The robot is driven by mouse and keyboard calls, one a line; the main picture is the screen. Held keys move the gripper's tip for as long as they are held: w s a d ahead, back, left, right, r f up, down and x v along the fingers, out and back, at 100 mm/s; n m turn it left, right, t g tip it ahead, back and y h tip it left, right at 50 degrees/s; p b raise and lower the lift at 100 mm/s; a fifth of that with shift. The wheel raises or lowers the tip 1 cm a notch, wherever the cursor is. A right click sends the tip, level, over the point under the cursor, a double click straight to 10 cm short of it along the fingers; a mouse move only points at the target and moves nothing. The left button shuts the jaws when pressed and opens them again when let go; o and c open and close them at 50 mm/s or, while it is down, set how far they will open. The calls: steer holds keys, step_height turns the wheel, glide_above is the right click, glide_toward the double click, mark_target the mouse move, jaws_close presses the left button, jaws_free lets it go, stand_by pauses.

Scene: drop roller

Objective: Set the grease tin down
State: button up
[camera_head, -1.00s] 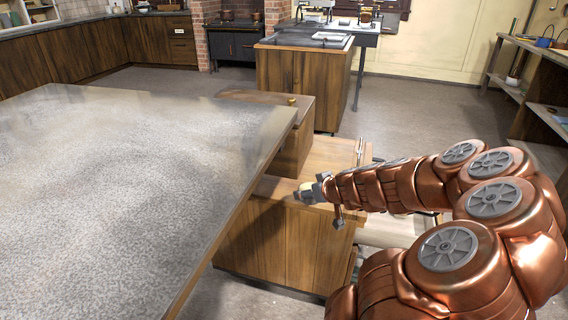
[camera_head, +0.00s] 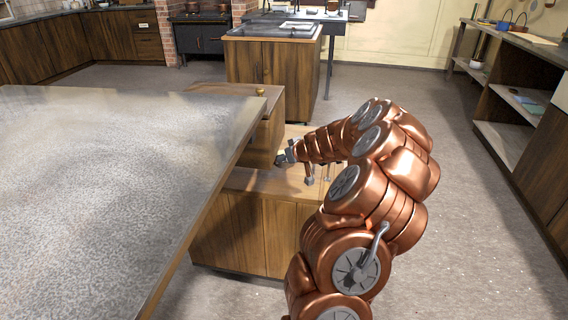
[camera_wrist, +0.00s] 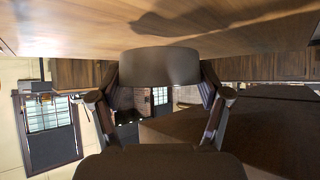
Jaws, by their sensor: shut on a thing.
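My gripper (camera_head: 282,158) is at the end of my copper arm, low over the wooden cabinet top beyond the grey table. In the wrist view its two fingers are shut on a dark, round tin (camera_wrist: 160,66), one finger on each side. That view is upside down, with a wooden surface (camera_wrist: 240,28) along the top, close to the tin. I cannot tell if the tin touches the wood. In the head view the tin is too small or hidden to make out.
The large grey table (camera_head: 90,190) fills the left, its edge close to my gripper. A taller wooden block (camera_head: 268,125) stands just behind, with a small brass knob-like thing (camera_head: 260,91) on top. Shelves (camera_head: 505,140) stand at the right, with open floor before them.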

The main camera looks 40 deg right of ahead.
mark_target(284, 163)
steer(key=shift+w+d+f, duration=0.15)
steer(key=shift+w+d, duration=0.35)
steer(key=shift+w, duration=0.05)
steer(key=shift+w+f, duration=0.15)
steer(key=shift+f, duration=0.1)
steer(key=shift+f+b, duration=0.5)
steer(key=shift+f, duration=0.95)
steer(key=shift+f, duration=0.15)
steer(key=o, duration=1.4)
steer(key=shift+r, duration=0.2)
steer(key=p+v, duration=0.1)
steer(key=v, duration=1.1)
steer(key=shift+f, duration=0.1)
